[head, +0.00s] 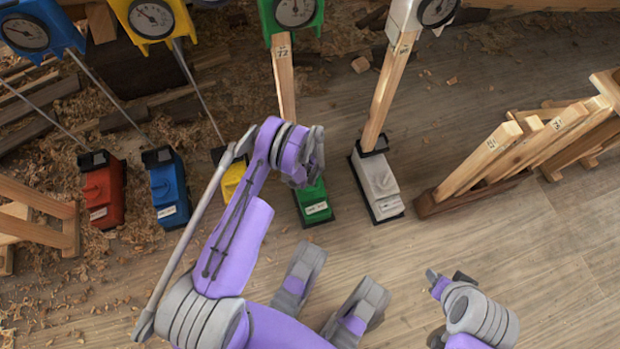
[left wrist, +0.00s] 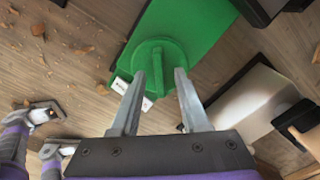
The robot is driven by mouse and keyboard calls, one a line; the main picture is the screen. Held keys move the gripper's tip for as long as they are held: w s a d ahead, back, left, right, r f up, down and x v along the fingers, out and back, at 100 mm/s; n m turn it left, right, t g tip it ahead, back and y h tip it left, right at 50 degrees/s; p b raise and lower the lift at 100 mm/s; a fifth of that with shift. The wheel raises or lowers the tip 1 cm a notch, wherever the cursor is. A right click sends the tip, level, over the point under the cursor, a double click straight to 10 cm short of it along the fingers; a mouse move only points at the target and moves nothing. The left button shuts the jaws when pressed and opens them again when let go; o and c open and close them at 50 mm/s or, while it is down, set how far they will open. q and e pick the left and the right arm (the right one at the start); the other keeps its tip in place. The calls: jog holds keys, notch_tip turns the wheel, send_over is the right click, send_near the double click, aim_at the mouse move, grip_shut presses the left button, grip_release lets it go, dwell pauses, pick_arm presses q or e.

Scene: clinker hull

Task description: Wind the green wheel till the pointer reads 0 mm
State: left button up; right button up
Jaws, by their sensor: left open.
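The green wheel (left wrist: 158,62) is a round disc with a raised bar across it, on top of the green box (head: 314,199). In the head view the wheel is hidden behind my left gripper (head: 312,180). In the left wrist view my left gripper (left wrist: 161,77) is open, its fingertips on either side of the bar's near part; I cannot tell if they touch it. The green dial (head: 295,9) is cut by the top edge; its pointer's reading is too small to tell. My right gripper (head: 447,281) is at the lower right, away from the wheel.
Red (head: 102,190), blue (head: 168,190), yellow (head: 233,178) and white (head: 376,184) boxes stand in the same row. Slanting props rise from them to dials above. A wooden rack (head: 480,192) is at the right. Bare floor lies in front; shavings are scattered at left.

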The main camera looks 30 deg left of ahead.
pick_arm(q)
notch_tip(320, 180, up, 10)
jog(key=p, duration=0.2)
jog(key=shift+r+p, duration=0.25)
jog(key=shift+p, duration=0.05)
